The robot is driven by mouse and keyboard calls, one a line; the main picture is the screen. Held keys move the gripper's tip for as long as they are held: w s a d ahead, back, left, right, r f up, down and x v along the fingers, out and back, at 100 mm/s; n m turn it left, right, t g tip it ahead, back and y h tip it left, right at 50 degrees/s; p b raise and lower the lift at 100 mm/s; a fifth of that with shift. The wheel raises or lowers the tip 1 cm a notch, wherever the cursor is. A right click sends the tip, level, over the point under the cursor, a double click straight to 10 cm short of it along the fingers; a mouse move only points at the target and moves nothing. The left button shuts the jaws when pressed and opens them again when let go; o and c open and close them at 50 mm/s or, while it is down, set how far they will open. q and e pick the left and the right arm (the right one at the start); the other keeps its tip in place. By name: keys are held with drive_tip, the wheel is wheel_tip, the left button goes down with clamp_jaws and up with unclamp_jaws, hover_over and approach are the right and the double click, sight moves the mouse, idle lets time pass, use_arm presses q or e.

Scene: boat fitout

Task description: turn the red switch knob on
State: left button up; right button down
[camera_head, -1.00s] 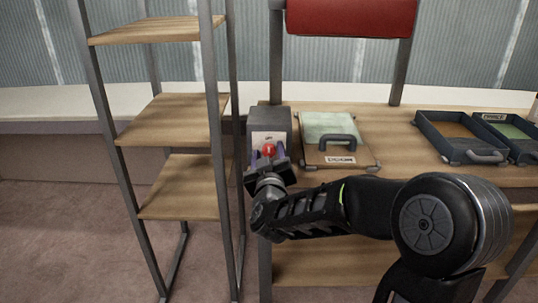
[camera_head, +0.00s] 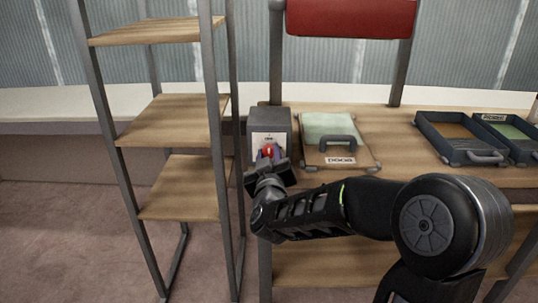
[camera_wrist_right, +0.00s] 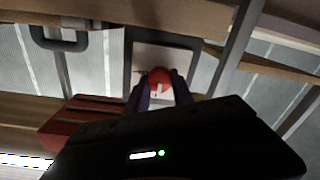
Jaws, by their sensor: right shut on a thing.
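The red switch knob (camera_head: 268,150) sits on the white front plate of a grey switch box (camera_head: 283,121) at the left end of the workbench. My right gripper (camera_head: 268,154) is at the front of the box with its fingers shut on the knob. In the right wrist view the red knob (camera_wrist_right: 159,78) shows between the two dark purple fingertips (camera_wrist_right: 163,92). The fingers hide part of the knob, and I cannot tell which way it is turned. My left gripper is not in view.
A shelf rack (camera_head: 168,118) with wooden boards stands just left of the box. A board with a dark handle (camera_head: 338,142) lies right of the box. Dark trays (camera_head: 462,152) stand farther right, and a red roll (camera_head: 350,17) hangs above the bench.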

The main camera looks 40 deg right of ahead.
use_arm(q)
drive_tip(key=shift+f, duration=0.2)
use_arm(e)
drive_tip(key=m+b, duration=0.3)
drive_tip(key=m, duration=0.1)
drive_tip(key=shift+f+b, duration=0.2)
drive_tip(key=shift+b, duration=0.1)
drive_tip(key=m+b, duration=0.5)
drive_tip(key=m, duration=0.1)
drive_tip(key=shift+m, duration=0.3)
drive_tip(key=m+b, duration=0.2)
drive_tip(key=shift+m, duration=0.4)
drive_tip(key=m+b, duration=0.1)
drive_tip(key=m, duration=0.1)
drive_tip(key=shift+m+h+b, duration=0.3)
drive_tip(key=shift+h+b, duration=0.1)
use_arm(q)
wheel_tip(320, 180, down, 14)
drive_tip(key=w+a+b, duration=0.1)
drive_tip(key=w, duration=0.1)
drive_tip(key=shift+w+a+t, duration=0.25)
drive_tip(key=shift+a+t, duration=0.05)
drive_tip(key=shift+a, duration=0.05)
use_arm(e)
drive_tip(key=shift+m, duration=1.3)
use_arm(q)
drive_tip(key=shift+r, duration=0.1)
use_arm(e)
drive_tip(key=shift+r, duration=0.1)
